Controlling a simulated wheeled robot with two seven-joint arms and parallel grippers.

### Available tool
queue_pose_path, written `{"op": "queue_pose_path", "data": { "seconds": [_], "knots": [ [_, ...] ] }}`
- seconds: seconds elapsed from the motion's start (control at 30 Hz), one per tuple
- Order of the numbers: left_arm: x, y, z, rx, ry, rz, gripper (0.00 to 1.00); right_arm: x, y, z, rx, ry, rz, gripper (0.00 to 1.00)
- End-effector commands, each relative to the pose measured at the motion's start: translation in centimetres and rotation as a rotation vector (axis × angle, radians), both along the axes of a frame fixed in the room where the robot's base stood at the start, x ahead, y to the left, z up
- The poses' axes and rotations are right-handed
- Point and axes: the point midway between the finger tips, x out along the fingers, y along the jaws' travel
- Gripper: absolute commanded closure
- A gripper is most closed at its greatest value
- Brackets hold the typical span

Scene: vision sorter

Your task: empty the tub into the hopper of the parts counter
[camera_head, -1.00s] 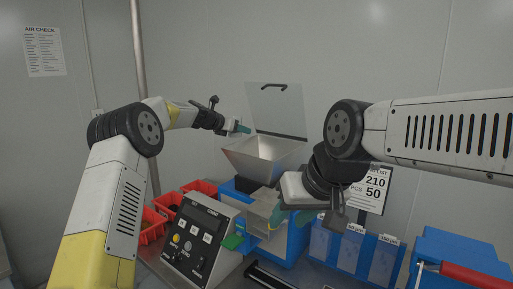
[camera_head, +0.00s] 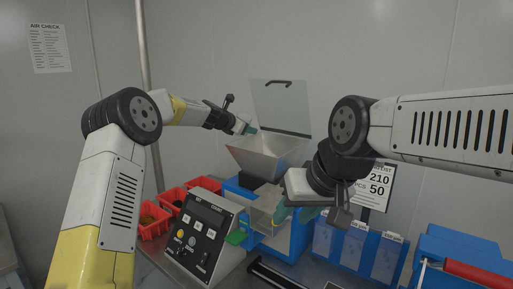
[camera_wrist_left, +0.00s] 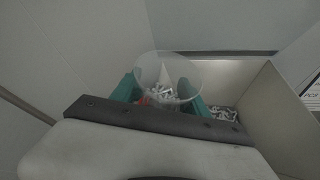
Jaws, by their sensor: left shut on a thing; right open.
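The metal hopper (camera_head: 268,160) sits on top of the blue parts counter (camera_head: 295,240), with its lid (camera_head: 280,108) raised behind it. My left gripper (camera_head: 252,130) is at the hopper's upper left rim. In the left wrist view, its teal fingers (camera_wrist_left: 160,92) are shut on a clear round tub (camera_wrist_left: 168,70). Small silvery parts show through or inside the tub, and several lie in the hopper (camera_wrist_left: 290,115) beyond it. I cannot tell how far the tub tilts. My right gripper (camera_head: 295,214) is open in front of the counter, below and right of the hopper.
A control panel (camera_head: 207,232) with buttons stands front left of the counter. Red bins (camera_head: 153,230) are left of it. Blue holders with clear pockets (camera_head: 355,252) and a blue box (camera_head: 455,255) with a red handle are at right. A list sign (camera_head: 378,185) stands behind.

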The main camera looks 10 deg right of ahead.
Motion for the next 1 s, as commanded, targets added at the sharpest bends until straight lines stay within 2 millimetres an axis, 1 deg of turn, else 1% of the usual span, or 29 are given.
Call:
{"op": "queue_pose_path", "data": {
  "seconds": [0.07,0.67,1.0],
  "knots": [
    [-0.2,-0.2,0.2,0.026,-0.027,-0.001,0.95,0.0,0.0,0.0,0.0,0.0,0.0,0.58],
    [-1.7,-1.6,-1.1,0.237,-0.24,0.0,0.95,0.0,0.0,0.0,0.0,0.0,0.0,0.58],
    [-1.8,-1.8,-0.2,0.358,-0.362,-0.001,0.95,0.0,0.0,0.0,0.0,0.0,0.0,0.58]
  ]
}}
